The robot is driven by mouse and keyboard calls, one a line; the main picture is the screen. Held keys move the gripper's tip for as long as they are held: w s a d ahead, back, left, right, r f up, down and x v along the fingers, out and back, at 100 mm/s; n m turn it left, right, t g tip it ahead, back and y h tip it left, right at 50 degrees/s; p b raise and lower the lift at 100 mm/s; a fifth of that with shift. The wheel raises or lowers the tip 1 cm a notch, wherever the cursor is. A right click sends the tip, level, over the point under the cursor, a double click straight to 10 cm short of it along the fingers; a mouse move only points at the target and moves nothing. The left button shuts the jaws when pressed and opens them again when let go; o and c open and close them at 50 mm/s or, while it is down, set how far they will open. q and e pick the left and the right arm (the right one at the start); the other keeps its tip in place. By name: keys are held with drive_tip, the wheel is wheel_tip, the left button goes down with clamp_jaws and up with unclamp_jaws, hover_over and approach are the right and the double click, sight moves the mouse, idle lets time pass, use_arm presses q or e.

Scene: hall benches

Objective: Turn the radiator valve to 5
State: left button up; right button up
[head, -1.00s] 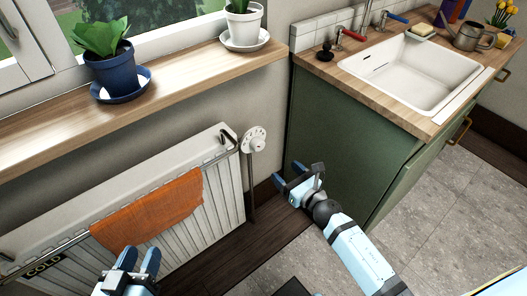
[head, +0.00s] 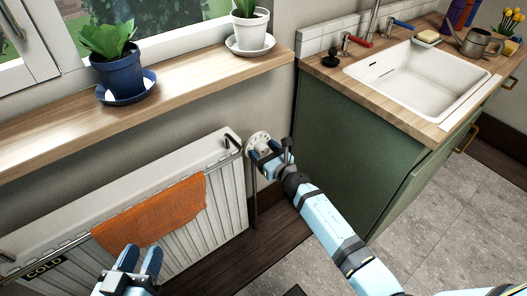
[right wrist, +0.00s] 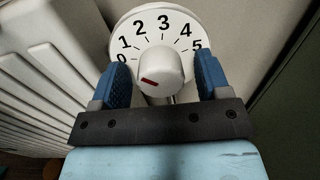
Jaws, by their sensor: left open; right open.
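The radiator valve is a white round dial (right wrist: 150,20) marked 0 to 5, with a white knob (right wrist: 160,70) at its centre. The knob bears a short red mark on its lower left part; which number it stands for is hard to tell. In the head view the dial (head: 260,137) is beside the radiator's right end, partly covered by my right gripper (head: 264,156). That gripper is open, with one blue finger on each side of the knob and small gaps between. My left gripper (head: 141,261) is open and empty in front of the radiator.
An orange towel (head: 150,215) hangs on the rail of the white radiator (head: 232,200), which has a COLD label. Above is a wooden sill (head: 190,75) with two potted plants. A green cabinet (head: 335,145) with a sink (head: 420,80) stands close at right.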

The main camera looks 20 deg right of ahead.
drive_tip(key=c, duration=0.9)
drive_tip(key=shift+c, duration=0.2)
